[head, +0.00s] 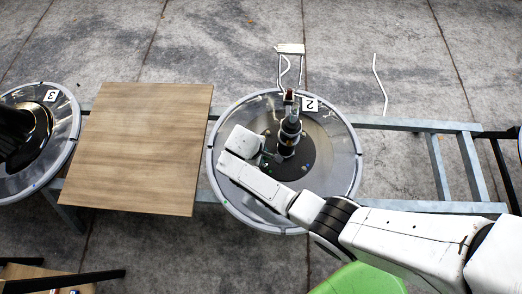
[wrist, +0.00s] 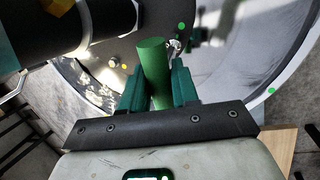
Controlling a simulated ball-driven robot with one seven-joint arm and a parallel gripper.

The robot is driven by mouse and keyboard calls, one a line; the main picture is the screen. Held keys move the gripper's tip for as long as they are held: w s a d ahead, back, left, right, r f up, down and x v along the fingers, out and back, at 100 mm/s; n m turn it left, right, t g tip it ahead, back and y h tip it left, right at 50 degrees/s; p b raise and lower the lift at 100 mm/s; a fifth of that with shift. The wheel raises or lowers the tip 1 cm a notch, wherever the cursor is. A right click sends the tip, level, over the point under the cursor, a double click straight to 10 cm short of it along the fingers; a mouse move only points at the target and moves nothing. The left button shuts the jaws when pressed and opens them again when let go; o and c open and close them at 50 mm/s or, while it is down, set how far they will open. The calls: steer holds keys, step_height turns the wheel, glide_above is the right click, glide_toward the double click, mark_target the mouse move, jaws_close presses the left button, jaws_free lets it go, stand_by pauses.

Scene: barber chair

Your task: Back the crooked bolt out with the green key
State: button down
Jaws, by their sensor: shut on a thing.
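My gripper (wrist: 160,88) has its teal fingers shut on the green key (wrist: 153,62), a plain green cylinder, in the wrist view. The key points away from my palm toward the dark centre of the round chair base. A small shiny metal piece (wrist: 173,47) shows just right of the key's far end; it may be the crooked bolt, but I cannot tell, nor whether the key touches it. In the head view my gripper (head: 263,158) is low over the base marked 2 (head: 335,190), left of its central column (head: 289,135). My wrist hides the key's tip there.
Another round base, marked 3 (head: 65,125), stands at the left. A wooden board (head: 140,150) lies between the two bases on a grey metal frame (head: 470,165). A bent white rod (head: 380,85) lies on the floor beyond. A green object (head: 358,280) is at the bottom.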

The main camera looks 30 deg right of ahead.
steer(key=shift+r, duration=0.1)
steer(key=shift+n+p, duration=0.6)
steer(key=shift+n, duration=0.2)
steer(key=shift+s+n+t+p, duration=0.2)
steer(key=shift+n+t+p, duration=0.3)
steer(key=shift+n, duration=0.5)
steer(key=shift+r+p, duration=2.35)
steer(key=shift+r, duration=0.1)
